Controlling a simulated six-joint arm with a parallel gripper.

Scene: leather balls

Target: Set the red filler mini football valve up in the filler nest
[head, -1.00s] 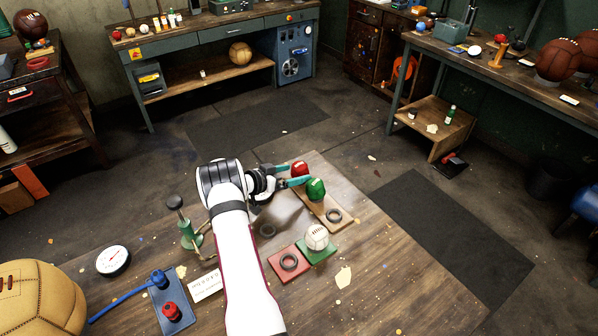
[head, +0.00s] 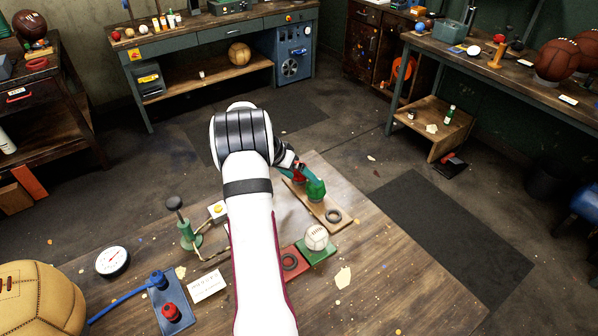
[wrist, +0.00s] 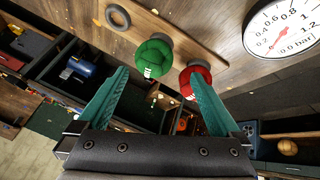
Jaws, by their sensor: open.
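The red mini football (head: 300,172) stands at the far end of a wooden board (head: 328,208) and is partly hidden by my gripper. It shows in the wrist view (wrist: 196,80) by the right fingertip, with a pale lettered patch. The green mini football (head: 316,190) is beside it on the board and appears between the fingertips in the wrist view (wrist: 153,54). My gripper (wrist: 157,72) is open, with teal fingers spread and nothing held. I cannot tell which ring is the filler nest; a ring near the green pump (head: 187,234) is now hidden behind my arm.
A dark ring (head: 333,216) lies on the board's near end. A red pad (head: 300,251) with a ring and a green pad (head: 322,255) with a white ball stand nearby. The gauge (head: 112,261) and blue stand (head: 171,310) are at left; the table's front right is clear.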

